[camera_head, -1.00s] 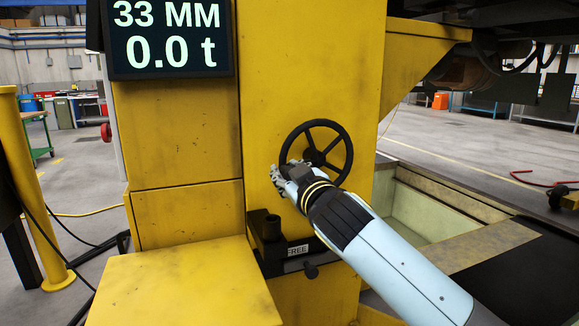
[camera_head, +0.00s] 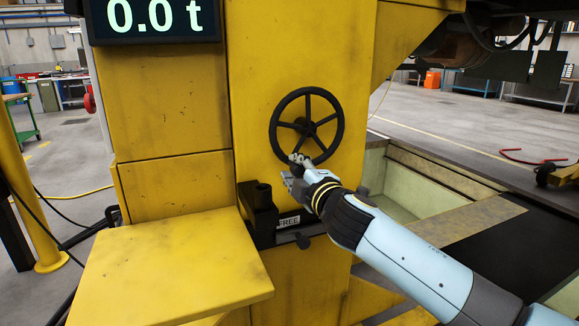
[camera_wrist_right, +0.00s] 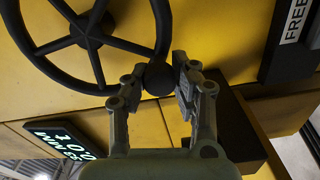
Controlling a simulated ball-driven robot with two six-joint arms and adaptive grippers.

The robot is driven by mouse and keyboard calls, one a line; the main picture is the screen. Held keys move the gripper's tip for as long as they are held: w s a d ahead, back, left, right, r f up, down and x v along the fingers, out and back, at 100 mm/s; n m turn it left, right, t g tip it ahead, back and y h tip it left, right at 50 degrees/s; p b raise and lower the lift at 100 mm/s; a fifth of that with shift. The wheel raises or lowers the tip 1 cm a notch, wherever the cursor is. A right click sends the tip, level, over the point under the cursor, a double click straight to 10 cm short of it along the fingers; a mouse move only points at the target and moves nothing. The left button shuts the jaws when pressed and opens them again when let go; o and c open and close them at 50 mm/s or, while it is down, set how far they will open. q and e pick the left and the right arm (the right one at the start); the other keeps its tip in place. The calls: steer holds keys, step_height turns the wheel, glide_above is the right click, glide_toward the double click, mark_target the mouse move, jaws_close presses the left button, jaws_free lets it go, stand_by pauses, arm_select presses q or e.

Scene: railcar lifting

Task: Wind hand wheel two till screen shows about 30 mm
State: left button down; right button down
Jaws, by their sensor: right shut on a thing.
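A black spoked hand wheel (camera_head: 306,125) is on the front of a yellow column; no number is visible on it. My right gripper (camera_head: 297,166) is at the lower left of its rim. In the right wrist view my right gripper (camera_wrist_right: 160,85) has its fingers on both sides of the wheel's dark round knob (camera_wrist_right: 158,78) and is shut on it. The black screen (camera_head: 155,18) reads 0.0 t; its mm line is cut off by the top edge. The screen (camera_wrist_right: 65,139) also shows upside down in the wrist view, its mm figure unclear. My left gripper is out of view.
A black block with a FREE label (camera_head: 289,221) sits below the wheel. A yellow ledge (camera_head: 170,265) juts out at the lower left. An open pit (camera_head: 402,190) lies right of the column, and a yellow post (camera_head: 30,200) stands at the left.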

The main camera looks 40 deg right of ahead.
steer(key=shift+s+d+f+n, duration=0.15)
steer(key=shift+d+f+n, duration=0.2)
steer(key=shift+n, duration=0.25)
steer(key=shift+s+d+f+n, duration=0.1)
steer(key=shift+d+f+n, duration=0.1)
steer(key=shift+d+n, duration=0.3)
steer(key=c, duration=1.1)
jaws_free()
steer(key=v, duration=1.2)
steer(key=shift+a, duration=0.1)
